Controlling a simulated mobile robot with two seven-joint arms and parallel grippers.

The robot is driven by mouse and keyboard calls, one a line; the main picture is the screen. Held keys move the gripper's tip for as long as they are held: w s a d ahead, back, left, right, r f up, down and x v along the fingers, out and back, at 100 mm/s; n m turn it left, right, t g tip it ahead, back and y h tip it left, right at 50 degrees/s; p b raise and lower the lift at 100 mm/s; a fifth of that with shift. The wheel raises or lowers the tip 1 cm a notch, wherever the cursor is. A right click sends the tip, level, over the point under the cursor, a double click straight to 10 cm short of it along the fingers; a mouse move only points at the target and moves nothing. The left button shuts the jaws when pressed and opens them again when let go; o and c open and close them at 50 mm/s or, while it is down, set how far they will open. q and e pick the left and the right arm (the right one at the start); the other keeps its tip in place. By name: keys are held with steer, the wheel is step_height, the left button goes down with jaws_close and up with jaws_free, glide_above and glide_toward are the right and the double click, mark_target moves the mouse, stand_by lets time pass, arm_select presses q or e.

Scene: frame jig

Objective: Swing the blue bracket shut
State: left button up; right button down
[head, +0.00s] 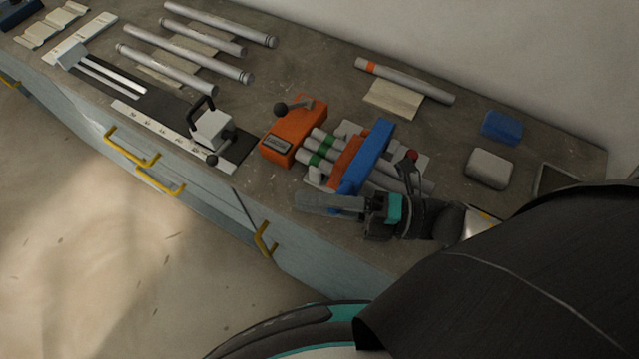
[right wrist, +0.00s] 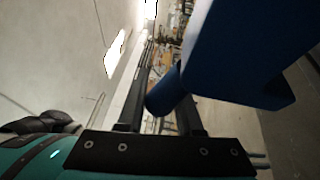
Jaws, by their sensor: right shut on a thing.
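The blue bracket (head: 368,155) is a long bar lying across several grey tubes (head: 325,150) with green bands, next to an orange block (head: 347,158). My right gripper (head: 315,203) is at the bracket's near end. In the right wrist view the bracket (right wrist: 245,50) fills the upper right, and its round blue peg (right wrist: 168,93) sits between the fingers of my right gripper (right wrist: 160,105), which are shut on it. The gripper partly hides the bracket's near end in the head view. I cannot tell whether the bracket touches the tubes. My left gripper is not in view.
An orange box with a lever (head: 290,135) stands just left of the tubes. A red-knobbed lever (head: 411,157) is close to my right gripper. A grey clamp (head: 211,130), loose tubes (head: 205,38), a blue block (head: 502,127) and a grey block (head: 489,168) are farther off.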

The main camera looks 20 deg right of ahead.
steer(key=shift+s+f, duration=0.1)
steer(key=shift+f, duration=0.45)
steer(key=c, duration=0.6)
jaws_free()
steer(key=shift+r, duration=0.2)
steer(key=b+v, duration=0.1)
steer(key=v, duration=1.4)
steer(key=shift+s+b, duration=0.1)
steer(key=shift+b, duration=0.3)
